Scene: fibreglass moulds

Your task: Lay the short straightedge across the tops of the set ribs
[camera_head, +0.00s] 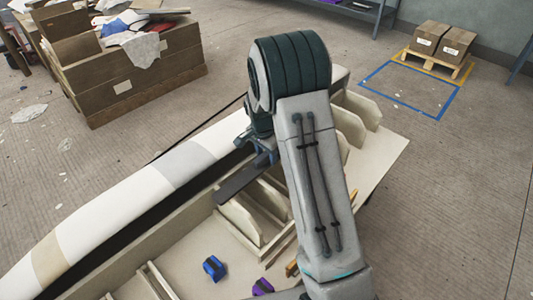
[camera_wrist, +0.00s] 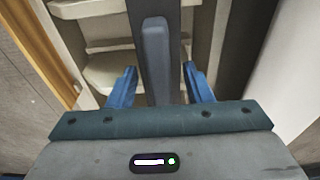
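The short straightedge is a dark grey bar (camera_head: 237,182), beside and partly under my gripper (camera_head: 262,155) in the head view. In the wrist view the bar (camera_wrist: 156,55) runs between my two blue fingers (camera_wrist: 160,87), with a gap showing on each side. My gripper is open. Cream ribs stand in the mould, one (camera_head: 240,219) just below the bar and others (camera_head: 350,125) beyond my arm. Ribs (camera_wrist: 110,72) also show under the bar in the wrist view. I cannot tell whether the bar touches their tops. My arm hides part of the rib row.
A blue block-like item (camera_head: 214,268) and a purple one (camera_head: 262,287) lie on the mould's floor. A long white mould (camera_head: 130,205) lies to the left. A brown crate (camera_head: 135,75) stands at the back left. Boxes (camera_head: 442,42) sit on a pallet at the back right.

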